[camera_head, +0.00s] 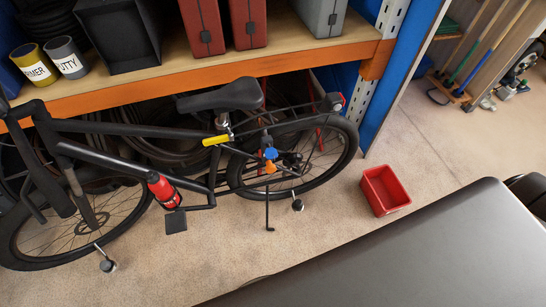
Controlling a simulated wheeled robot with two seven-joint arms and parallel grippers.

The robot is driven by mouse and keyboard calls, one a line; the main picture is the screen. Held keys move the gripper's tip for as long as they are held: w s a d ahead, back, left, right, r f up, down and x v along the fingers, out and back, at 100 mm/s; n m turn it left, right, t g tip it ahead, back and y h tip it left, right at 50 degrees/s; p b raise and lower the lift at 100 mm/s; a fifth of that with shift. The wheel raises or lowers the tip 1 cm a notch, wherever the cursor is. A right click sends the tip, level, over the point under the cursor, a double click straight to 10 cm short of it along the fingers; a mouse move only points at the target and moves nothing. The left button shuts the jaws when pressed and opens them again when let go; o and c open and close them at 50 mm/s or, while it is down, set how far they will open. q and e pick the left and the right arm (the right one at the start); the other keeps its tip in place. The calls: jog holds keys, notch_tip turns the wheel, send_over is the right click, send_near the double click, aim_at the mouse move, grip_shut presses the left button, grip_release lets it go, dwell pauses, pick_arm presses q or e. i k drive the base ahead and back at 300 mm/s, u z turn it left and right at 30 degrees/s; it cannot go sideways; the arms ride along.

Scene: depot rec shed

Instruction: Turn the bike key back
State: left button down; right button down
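A black bike (125,140) stands in front of a shelf, its front wheel to the left and its rear wheel to the right. At the rear wheel is a small blue piece (270,153) that looks like the key's head. An orange piece (270,168) sits just below it. They are too small to tell how far the key is turned. A yellow grip (216,140) shows below the saddle (222,97). Neither of my grippers is in view, and nothing touches the bike's lock area.
A red bin (385,190) stands on the floor right of the rear wheel. A dark grey flat surface (420,260) fills the lower right. The shelf's orange beam (190,91) runs above the bike and holds boxes and tins. The floor at the bike's near side is clear.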

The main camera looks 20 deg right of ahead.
aim_at(271, 152)
jog(key=u, duration=2.75)
jog(key=k, duration=1.15)
jog(key=z, duration=2.8)
